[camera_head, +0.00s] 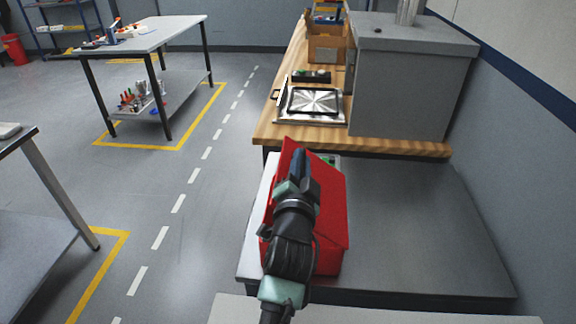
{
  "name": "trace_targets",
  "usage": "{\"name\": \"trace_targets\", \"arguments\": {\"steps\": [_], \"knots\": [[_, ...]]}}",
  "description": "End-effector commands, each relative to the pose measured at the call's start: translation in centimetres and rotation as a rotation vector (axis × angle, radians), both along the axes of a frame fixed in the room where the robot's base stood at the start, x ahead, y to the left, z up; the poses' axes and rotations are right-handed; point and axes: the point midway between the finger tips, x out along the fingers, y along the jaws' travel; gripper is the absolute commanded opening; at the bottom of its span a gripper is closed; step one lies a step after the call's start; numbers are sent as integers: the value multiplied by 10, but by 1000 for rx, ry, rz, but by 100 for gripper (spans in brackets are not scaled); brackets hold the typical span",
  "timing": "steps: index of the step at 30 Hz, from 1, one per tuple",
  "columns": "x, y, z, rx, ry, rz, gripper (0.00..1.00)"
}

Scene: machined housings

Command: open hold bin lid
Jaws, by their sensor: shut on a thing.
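The red hold bin (328,258) stands on the grey table in front of the wooden bench. Its red lid (333,208) is tilted, with its far left corner raised. A gap shows at the far side, where something green and pale is partly visible. My gripper (300,160) reaches over the bin from the near side and is shut on the lid near its raised far left part. The fingertips' exact contact is hard to see, and my arm hides part of the lid and the bin's left side.
The grey tabletop (430,220) right of the bin is clear. Behind it, the wooden bench (375,144) holds a shiny metal plate (313,101) and a large grey cabinet (405,85). A blue-striped wall (525,130) bounds the right. Open floor lies left.

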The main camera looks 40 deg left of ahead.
Motion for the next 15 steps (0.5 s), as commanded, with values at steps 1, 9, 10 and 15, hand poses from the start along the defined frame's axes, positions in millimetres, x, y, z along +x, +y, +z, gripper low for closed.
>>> {"name": "trace_targets", "arguments": {"steps": [1,9,10,15], "knots": [[3,-4,11,44,21,2,0],[22,-35,32,263,153,2,0],[25,-39,34,287,168,2,0],[38,-61,41,424,251,3,0]]}}
